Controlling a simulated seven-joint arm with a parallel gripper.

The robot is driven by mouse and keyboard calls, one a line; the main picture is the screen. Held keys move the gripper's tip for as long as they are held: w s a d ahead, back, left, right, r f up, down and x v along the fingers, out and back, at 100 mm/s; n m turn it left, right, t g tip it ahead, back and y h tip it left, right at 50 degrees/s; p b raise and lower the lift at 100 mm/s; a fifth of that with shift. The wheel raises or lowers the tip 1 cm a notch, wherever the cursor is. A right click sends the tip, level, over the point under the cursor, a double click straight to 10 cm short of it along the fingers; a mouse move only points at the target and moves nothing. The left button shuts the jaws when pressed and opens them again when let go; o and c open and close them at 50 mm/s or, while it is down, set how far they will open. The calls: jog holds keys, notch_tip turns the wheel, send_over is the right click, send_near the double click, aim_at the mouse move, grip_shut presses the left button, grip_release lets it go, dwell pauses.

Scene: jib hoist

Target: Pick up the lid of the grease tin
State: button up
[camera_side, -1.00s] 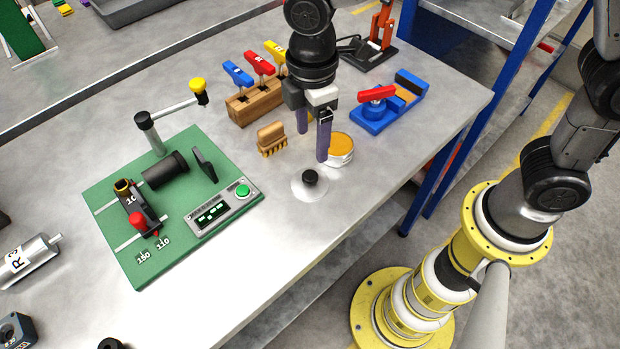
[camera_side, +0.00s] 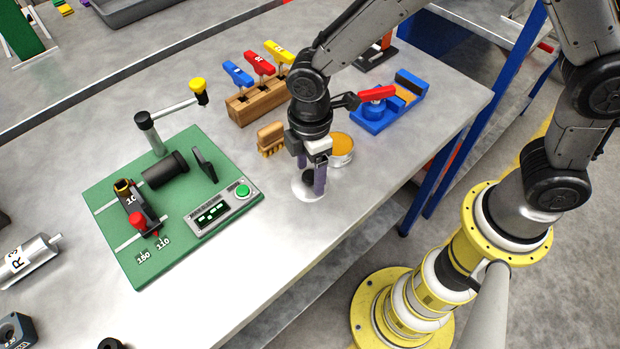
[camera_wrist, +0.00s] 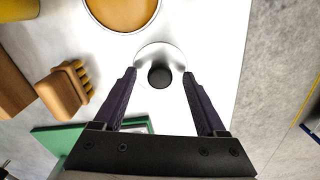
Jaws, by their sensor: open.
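The lid (camera_side: 304,193) is a pale disc with a black knob, lying flat on the bench. In the wrist view the lid (camera_wrist: 147,53) shows its knob (camera_wrist: 160,75) between my fingertips. My gripper (camera_side: 311,182) is open, pointing down over the lid, with one purple finger on each side of the knob; it also shows in the wrist view (camera_wrist: 160,74). I cannot tell whether the fingers touch the lid. The open tin (camera_side: 341,149), filled with orange-yellow grease, stands just behind the lid; the wrist view shows its rim (camera_wrist: 124,29) at the top.
A wooden brush (camera_side: 270,138) lies left of my gripper. A green board with a crank and display (camera_side: 208,214) stands further left. A wooden block with coloured handles (camera_side: 252,103) and a blue device (camera_side: 372,121) stand behind.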

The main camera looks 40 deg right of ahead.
grip_shut()
dwell(0.4)
